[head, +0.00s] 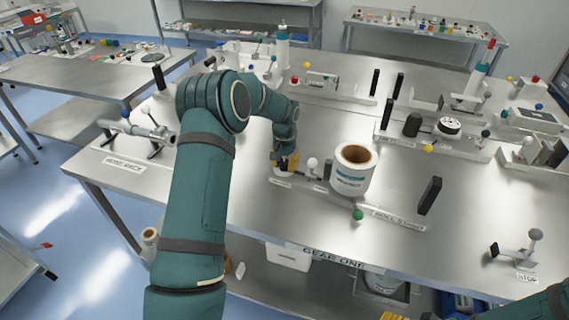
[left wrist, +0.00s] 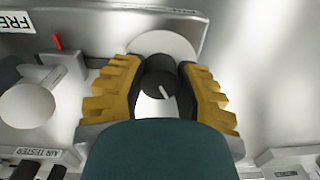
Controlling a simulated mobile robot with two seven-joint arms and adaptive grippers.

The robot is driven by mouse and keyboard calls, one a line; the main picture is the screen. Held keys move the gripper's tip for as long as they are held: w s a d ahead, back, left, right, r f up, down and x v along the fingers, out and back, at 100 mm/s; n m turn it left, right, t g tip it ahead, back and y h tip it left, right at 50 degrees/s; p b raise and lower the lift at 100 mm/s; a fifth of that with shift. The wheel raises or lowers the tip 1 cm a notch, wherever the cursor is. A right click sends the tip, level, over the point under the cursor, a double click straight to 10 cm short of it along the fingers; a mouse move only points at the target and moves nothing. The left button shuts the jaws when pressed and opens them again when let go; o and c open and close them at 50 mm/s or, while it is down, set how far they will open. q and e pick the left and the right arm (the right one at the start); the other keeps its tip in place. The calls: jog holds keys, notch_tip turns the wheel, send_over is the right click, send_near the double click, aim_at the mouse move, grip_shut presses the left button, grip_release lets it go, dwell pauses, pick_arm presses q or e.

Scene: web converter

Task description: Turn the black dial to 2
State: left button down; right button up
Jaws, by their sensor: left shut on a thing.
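The black dial (left wrist: 157,80) is a round knob with a white pointer line, in front of a pale round plate (left wrist: 165,42) in the left wrist view. Its pointer slants down and slightly right in that view. I cannot read any numbers around it. My left gripper (left wrist: 160,76) has its two yellow ribbed fingers shut on the sides of the dial. In the head view my left gripper (head: 287,163) is at the left end of a fixture on the table, and the dial is hidden there.
Right of the left gripper stand a white ball-topped lever (head: 312,163) and a large white roll (head: 353,170). A green ball (head: 358,215) is at the front. A black upright handle (head: 430,195) stands further right. Bare table (head: 235,205) lies in front of the gripper.

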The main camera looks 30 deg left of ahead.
aim_at(284, 162)
pick_arm(q)
jog(key=c, duration=0.6)
grip_release()
notch_tip(284, 162, up, 12)
jog(key=shift+s+f, duration=0.1)
dwell(0.5)
